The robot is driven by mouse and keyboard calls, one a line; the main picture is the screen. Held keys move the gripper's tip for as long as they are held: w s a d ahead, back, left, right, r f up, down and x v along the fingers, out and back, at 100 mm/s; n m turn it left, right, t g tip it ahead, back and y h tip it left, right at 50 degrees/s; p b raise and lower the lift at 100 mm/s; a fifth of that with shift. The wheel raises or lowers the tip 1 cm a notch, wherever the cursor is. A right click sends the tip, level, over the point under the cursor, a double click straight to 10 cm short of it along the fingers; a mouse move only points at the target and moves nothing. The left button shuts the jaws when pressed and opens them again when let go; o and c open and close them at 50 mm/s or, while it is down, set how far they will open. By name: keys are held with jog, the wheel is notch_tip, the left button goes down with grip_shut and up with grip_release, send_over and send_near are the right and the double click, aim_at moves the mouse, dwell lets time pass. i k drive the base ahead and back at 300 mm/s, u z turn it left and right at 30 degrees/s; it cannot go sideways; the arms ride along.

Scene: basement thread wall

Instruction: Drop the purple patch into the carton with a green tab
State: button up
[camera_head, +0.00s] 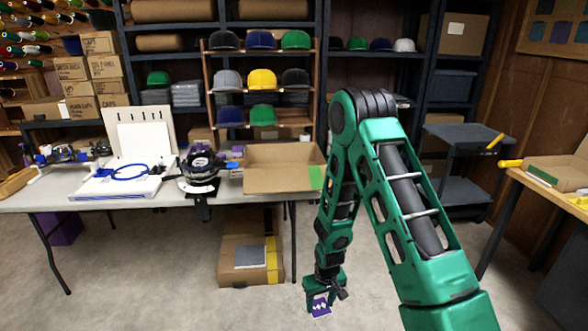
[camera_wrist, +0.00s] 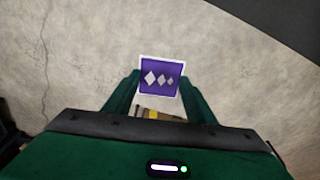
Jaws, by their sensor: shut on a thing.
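The purple patch (camera_wrist: 161,77), a square with a pale border and white diamonds, is held between the fingertips of my gripper (camera_wrist: 160,88) in the wrist view. In the head view the patch (camera_head: 320,306) hangs below my gripper (camera_head: 322,293), low in front of the table and above the floor. The open carton with a green tab (camera_head: 278,178) stands on the right end of the table. Its green tab (camera_head: 316,177) is at its right front corner. My gripper is below and to the right of this carton in the picture.
A carton with a yellow strip (camera_head: 231,268) stands on the floor under the table (camera_head: 110,200), left of my gripper. Another open carton (camera_head: 567,172) is on the right-hand table. Cap shelves stand behind.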

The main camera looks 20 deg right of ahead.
aim_at(568, 178)
jog(key=z, duration=0.35)
jog(key=i, duration=0.85)
jog(key=z, duration=1.3)
jog(key=i, duration=1.15)
jog(key=z, duration=0.6)
